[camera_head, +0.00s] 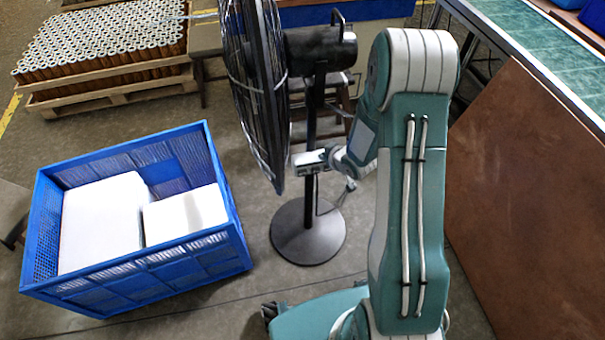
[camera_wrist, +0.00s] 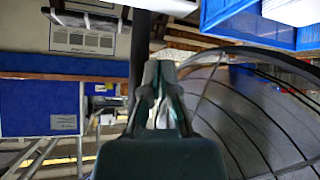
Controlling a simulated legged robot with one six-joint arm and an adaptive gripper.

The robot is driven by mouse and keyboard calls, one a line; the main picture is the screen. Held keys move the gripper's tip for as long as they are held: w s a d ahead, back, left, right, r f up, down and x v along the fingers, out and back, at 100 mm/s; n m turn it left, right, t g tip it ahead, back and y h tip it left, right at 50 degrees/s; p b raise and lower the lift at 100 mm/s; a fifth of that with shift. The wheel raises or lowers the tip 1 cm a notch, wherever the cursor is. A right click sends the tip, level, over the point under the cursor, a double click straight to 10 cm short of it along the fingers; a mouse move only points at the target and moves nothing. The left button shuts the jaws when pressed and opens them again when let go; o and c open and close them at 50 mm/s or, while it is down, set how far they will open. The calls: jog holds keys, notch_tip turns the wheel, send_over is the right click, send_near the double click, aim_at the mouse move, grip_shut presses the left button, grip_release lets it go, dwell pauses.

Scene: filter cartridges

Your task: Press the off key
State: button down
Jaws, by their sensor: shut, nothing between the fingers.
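A black pedestal fan (camera_head: 255,95) stands in the middle of the head view, its cage facing left, with a dark pole and a round grey base. A small pale box (camera_head: 308,160) shows at the pole, beside the end of my arm. Its dark marks are too small to tell apart, so I cannot pick out the off key. In the wrist view my gripper (camera_wrist: 160,66) is shut and empty, its fingertips together close to the dark pole (camera_wrist: 139,50). The fan cage (camera_wrist: 255,115) fills the right there. I cannot tell whether the fingertips touch anything.
A blue crate (camera_head: 235,235) with white boxes stands on the floor left of the fan. Pallets of cartridges (camera_head: 105,100) lie at the back left. A brown panel (camera_head: 530,200) and a green-topped conveyor (camera_head: 540,50) are at the right. Some floor between crate and fan base is clear.

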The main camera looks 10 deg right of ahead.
aim_at(302, 173)
jog(key=s+a+f+y, duration=0.2)
jog(key=s+f, duration=0.1)
jog(key=f, duration=0.4)
jog(key=s+a+f+y, duration=0.3)
jog(key=f, duration=0.5)
jog(key=shift+s+t, duration=0.4)
jog(key=shift+w, duration=0.15)
jog(key=w, duration=0.8)
jog(key=shift+w, duration=0.3)
jog(key=shift+w+r, duration=0.1)
jog(key=shift+w, duration=0.05)
jog(key=shift+w, duration=0.25)
